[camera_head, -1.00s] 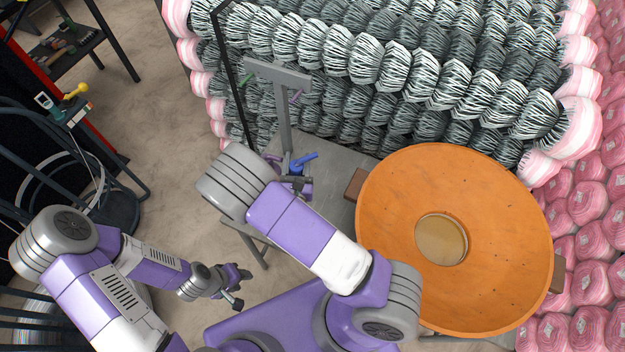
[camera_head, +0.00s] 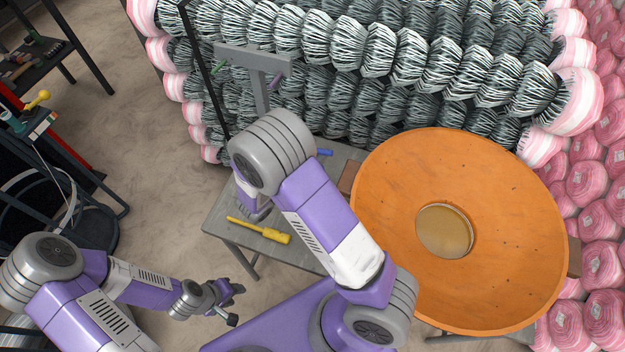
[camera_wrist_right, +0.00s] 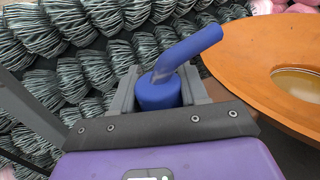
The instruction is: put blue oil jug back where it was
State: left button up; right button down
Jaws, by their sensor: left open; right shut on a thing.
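The blue oil jug (camera_wrist_right: 160,92) has a round body and a bent spout that points up and right in the right wrist view. My right gripper (camera_wrist_right: 162,100) is shut on it, with a grey finger on each side. In the head view only the tip of the blue spout (camera_head: 325,152) shows past my right arm. The gripper itself and the jug's body are hidden there. The jug is over or near the grey table (camera_head: 222,212); I cannot tell whether it touches the top. My left gripper (camera_head: 236,293) is open and empty, low at the left, apart from the table.
A large orange dish (camera_head: 500,200) is close on the right. Wire-mesh rolls (camera_head: 390,60) block the back. Floor (camera_head: 110,120) is open on the left.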

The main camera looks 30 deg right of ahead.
jog(key=shift+f+b, duration=0.9)
jog(key=shift+f, duration=2.45)
jog(key=shift+f, duration=0.2)
jog(key=c, duration=0.6)
grip_release()
jog(key=shift+r, duration=0.1)
jog(key=shift+a+r, duration=0.15)
jog(key=shift+a, duration=0.05)
jog(key=p+v, duration=0.1)
jog(key=v, duration=1)
jog(key=shift+s+a+p, duration=0.15)
jog(key=shift+a+p, duration=0.15)
jog(key=shift+a, duration=0.05)
